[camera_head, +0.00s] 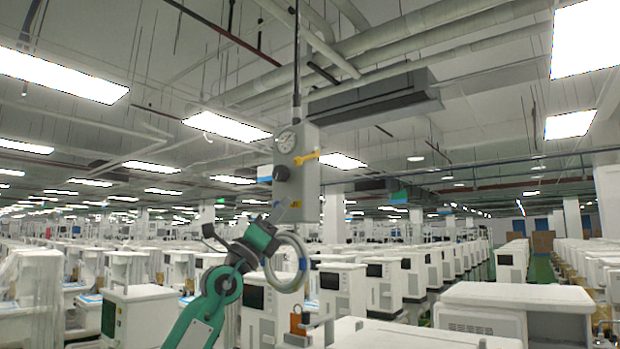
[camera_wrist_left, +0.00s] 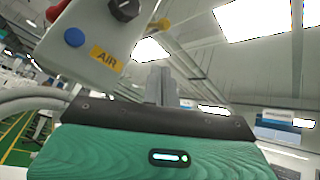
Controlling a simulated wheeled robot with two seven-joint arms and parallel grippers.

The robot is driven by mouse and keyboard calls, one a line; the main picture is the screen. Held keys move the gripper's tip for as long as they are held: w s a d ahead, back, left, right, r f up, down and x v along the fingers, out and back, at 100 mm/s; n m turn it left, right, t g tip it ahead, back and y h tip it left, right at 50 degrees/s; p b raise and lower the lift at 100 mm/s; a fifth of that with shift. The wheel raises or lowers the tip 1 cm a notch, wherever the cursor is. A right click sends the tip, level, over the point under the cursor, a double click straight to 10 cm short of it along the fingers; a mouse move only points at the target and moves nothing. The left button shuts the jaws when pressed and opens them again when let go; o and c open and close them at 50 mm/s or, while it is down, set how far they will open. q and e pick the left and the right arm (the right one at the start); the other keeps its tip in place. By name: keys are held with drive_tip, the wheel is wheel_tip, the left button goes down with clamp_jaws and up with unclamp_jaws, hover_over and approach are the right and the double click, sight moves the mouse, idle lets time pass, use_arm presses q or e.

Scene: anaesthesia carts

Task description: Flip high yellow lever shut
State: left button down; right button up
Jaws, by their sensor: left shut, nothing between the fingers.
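The yellow lever (camera_head: 307,157) is on the upper part of a grey hanging box (camera_head: 298,186), pointing right and slightly up. It also shows at the top of the left wrist view (camera_wrist_left: 163,23), partly behind the box's edge. The box carries a round gauge (camera_head: 287,141) above the lever and a black knob (camera_head: 281,172) below it. My left gripper (camera_head: 284,208) is below the lever, by the box's lower end, apart from the lever. In the left wrist view its fingers (camera_wrist_left: 158,84) are together and empty. My right gripper is not in view.
A pale hose (camera_head: 297,278) loops below the box, close to my left wrist. The box hangs on a thin pole (camera_head: 296,70) from the ceiling. Rows of white carts (camera_head: 342,290) fill the floor behind. Open air lies right of the lever.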

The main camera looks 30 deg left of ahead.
sight(303, 173)
use_arm(q)
drive_tip(key=shift+y, duration=0.3)
drive_tip(key=p+x, duration=0.1)
drive_tip(key=x, duration=0.2)
drive_tip(key=p+x, duration=0.2)
drive_tip(key=x, duration=0.1)
drive_tip(key=a+p+x, duration=0.1)
drive_tip(key=x, duration=0.2)
drive_tip(key=shift+s+r, duration=0.35)
drive_tip(key=shift+p+x, duration=0.4)
drive_tip(key=shift+x, duration=0.4)
